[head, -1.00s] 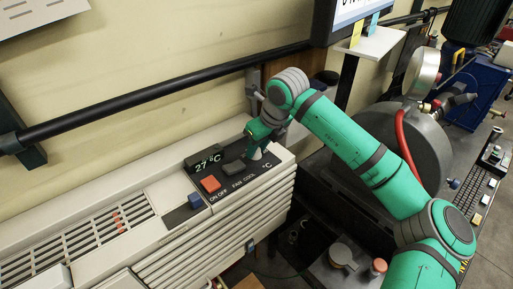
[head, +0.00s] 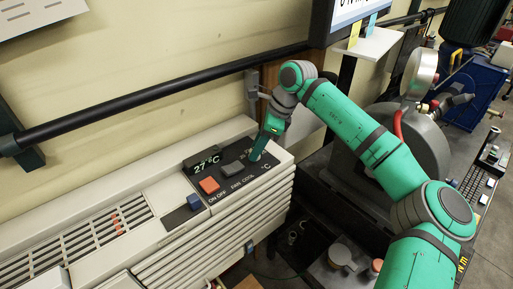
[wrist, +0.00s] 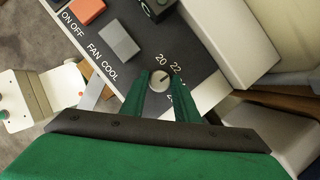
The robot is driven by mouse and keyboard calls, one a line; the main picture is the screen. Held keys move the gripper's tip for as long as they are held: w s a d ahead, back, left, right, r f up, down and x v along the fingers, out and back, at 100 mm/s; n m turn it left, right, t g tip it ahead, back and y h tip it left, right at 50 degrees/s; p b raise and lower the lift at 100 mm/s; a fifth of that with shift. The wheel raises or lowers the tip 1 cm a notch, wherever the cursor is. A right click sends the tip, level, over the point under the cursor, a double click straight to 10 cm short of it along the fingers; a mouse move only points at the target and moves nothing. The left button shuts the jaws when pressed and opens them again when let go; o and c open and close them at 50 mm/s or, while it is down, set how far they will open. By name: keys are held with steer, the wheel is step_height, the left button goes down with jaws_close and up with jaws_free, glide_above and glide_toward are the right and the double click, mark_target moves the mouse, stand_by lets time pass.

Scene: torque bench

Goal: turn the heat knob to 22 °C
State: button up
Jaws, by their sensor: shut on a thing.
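The heat knob (wrist: 159,80) is a small, round, pale knob with a dark pointer line on the dark control panel (wrist: 190,48). In the wrist view, the printed marks 20 and 22 stand beside it, and the pointer line seems to aim roughly at 22. A further mark is partly hidden by a finger. My gripper (wrist: 160,88) is shut on the knob, one green finger on each side. In the head view my gripper (head: 257,153) reaches the right end of the panel and hides the knob. The display (head: 206,163) reads 27 °C.
A red on/off button (head: 209,185), a grey fan/cool switch (head: 232,168) and a blue button (head: 195,202) sit left of the knob. The wall rail (head: 150,92) runs behind. A grey machine with a gauge (head: 421,73) stands to the right.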

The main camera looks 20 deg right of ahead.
steer(key=shift+d, duration=0.1)
stand_by(0.3)
steer(key=o, duration=1)
steer(key=shift+r, duration=0.1)
steer(key=shift+s+d+r, duration=0.1)
steer(key=shift+d+r, duration=0.05)
steer(key=shift+r, duration=0.1)
steer(key=s+d, duration=0.1)
steer(key=d, duration=0.2)
steer(key=s+d, duration=0.2)
steer(key=d, duration=0.2)
steer(key=s+d, duration=0.2)
steer(key=d, duration=0.2)
steer(key=shift+r, duration=0.15)
